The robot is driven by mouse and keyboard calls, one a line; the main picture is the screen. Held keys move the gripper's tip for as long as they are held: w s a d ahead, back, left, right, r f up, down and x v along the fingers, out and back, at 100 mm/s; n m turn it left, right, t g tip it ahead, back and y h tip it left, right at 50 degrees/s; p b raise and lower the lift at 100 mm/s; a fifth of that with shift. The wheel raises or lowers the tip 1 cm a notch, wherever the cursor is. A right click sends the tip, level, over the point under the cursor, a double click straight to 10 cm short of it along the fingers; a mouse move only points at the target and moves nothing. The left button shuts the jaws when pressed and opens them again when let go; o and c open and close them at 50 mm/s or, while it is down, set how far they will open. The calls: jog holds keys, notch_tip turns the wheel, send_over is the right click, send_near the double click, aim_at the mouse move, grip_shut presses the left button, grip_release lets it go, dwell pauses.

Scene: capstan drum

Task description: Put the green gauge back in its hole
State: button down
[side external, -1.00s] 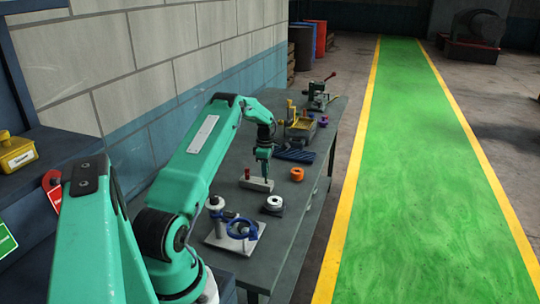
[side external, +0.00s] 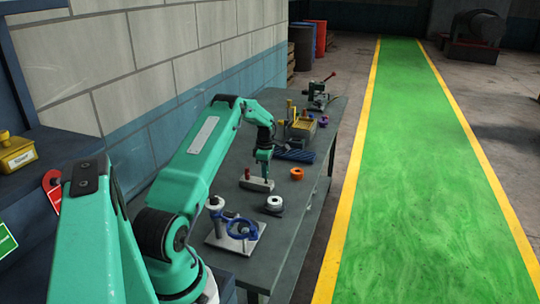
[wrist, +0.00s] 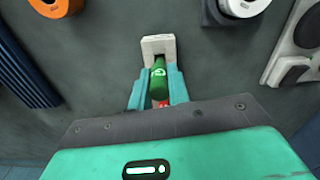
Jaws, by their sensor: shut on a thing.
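The green gauge (wrist: 159,80) is a short green cylinder with a pale mark on its top, held between the teal fingers of my gripper (wrist: 158,92). The pale block (wrist: 158,45) lies below it on the bench. A red piece (wrist: 163,104) shows just behind the green gauge in the wrist view. In the side view the block (side external: 257,186) has the red piece (side external: 247,174) standing at its left end, and my gripper (side external: 264,172) is low over its right part. My fingers hide the gauge's lower end there, so I cannot tell how far it is in a hole.
An orange ring (side external: 297,174) and a white-topped spool (side external: 274,203) stand right of the block. A blue ribbed item (side external: 295,155) lies beyond. A white plate with a blue ring (side external: 243,229) is nearer. The bench's right edge is close to the spool.

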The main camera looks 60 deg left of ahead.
jog(key=shift+f, duration=1.35)
dwell(2.3)
dwell(0.4)
jog(key=c, duration=1.3)
grip_release()
jog(key=shift+o, duration=0.2)
jog(key=shift+r, duration=3.95)
